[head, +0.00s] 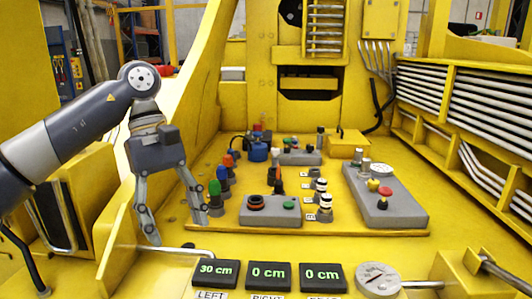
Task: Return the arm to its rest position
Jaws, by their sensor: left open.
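My left arm comes in from the left in the head view. Its gripper (176,227) points down, with its two fingers spread and nothing between them. It hangs at the left of the control panel (345,220), beside the green-topped knob (215,198). I cannot tell whether a finger touches the panel's edge. My right gripper is not in view.
Grey control boxes stand on the panel, one with a red button (385,191). In front, displays read 30 cm (215,272), 0 cm (268,275) and 0 cm (322,275). A yellow beam (195,80) rises behind the gripper.

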